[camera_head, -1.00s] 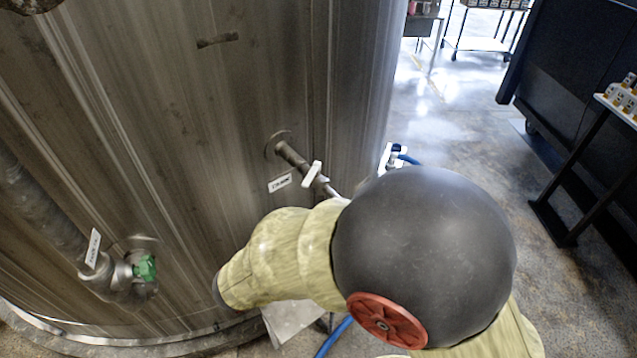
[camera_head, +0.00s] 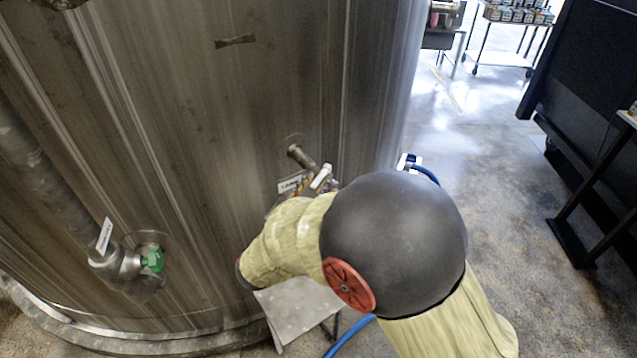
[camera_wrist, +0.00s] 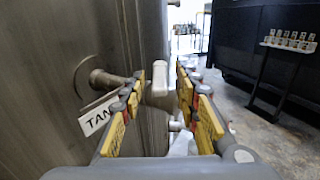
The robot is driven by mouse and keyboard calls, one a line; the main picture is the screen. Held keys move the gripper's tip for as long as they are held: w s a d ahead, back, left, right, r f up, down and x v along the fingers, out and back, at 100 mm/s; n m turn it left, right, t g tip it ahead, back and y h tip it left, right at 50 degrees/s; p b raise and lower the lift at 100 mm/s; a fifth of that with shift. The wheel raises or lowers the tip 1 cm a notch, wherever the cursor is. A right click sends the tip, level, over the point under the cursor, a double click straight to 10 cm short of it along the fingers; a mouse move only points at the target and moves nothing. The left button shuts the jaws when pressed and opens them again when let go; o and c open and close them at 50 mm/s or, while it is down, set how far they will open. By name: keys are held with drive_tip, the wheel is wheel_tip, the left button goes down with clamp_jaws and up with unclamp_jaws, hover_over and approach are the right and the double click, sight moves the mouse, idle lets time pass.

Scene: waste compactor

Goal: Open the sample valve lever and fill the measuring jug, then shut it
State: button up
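The sample valve has a white lever (camera_head: 321,177) on a pipe from the tank wall; the lever also shows in the wrist view (camera_wrist: 160,78). My gripper (camera_wrist: 161,84) is open, with its yellow-padded fingers on either side of the lever. No clear contact shows, and I cannot tell how deep the lever sits between them. In the head view my arm hides most of the gripper. I cannot make out the measuring jug; a pale shape low between the fingers in the wrist view is too unclear to name.
The large steel tank (camera_head: 180,130) fills the left. A green-handled valve (camera_head: 151,259) sits low on it. A small grey stand (camera_head: 295,308) is below my arm, near a blue hose (camera_head: 350,334).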

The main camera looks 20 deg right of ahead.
drive_tip(key=shift+w+d, duration=0.4)
drive_tip(key=shift+w, duration=0.1)
drive_tip(key=c, duration=0.3)
drive_tip(key=c, duration=0.4)
clamp_jaws()
